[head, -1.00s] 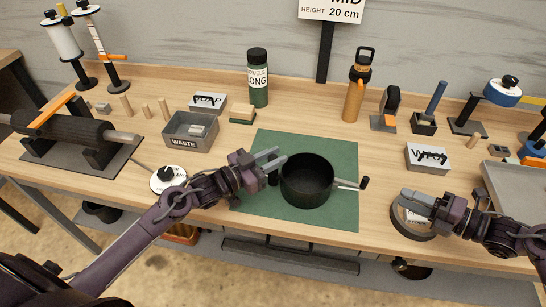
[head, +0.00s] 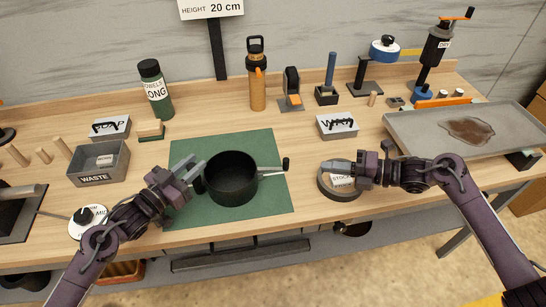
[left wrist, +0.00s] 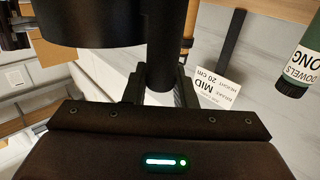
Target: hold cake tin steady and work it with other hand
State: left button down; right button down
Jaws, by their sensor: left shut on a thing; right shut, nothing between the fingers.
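The cake tin (head: 231,182) is a round black open tin on the green mat (head: 265,210), with a dark grip on each side. My left gripper (head: 196,176) is shut on the tin's left grip. In the left wrist view the dark upright grip (left wrist: 161,50) is between the fingers, beside the tin's wall (left wrist: 85,22). My right gripper (head: 326,167) is shut and empty, to the right of the tin and apart from it. It is over the far part of a round dark-rimmed dial (head: 340,194) with a partly hidden label.
The waste bin (head: 100,164) and a white knob dial (head: 88,222) are left of the mat. A green bottle (head: 155,90), an orange bottle (head: 257,88) and a grey labelled box (head: 337,126) stand behind. A stained grey tray (head: 430,125) lies at right.

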jog(key=d+m+t, duration=0.1)
jog(key=d+m, duration=0.1)
jog(key=m, duration=0.9)
jog(key=s+d+f+m+t, duration=0.1)
jog(key=d+m, duration=0.2)
jog(key=m, duration=0.9)
jog(key=d+m+t, duration=0.1)
jog(key=d+m, duration=0.1)
jog(key=m, duration=1)
jog(key=shift+s+d+f+t, duration=0.15)
jog(key=shift+s+d+t, duration=0.2)
jog(key=shift+t, duration=0.05)
jog(key=m, duration=0.2)
jog(key=d+m, duration=0.1)
jog(key=m, duration=0.1)
jog(key=f+m, duration=0.1)
jog(key=m, duration=0.1)
jog(key=shift+s+d+t, duration=0.2)
jog(key=shift+d+t, duration=0.1)
jog(key=shift+d, duration=0.05)
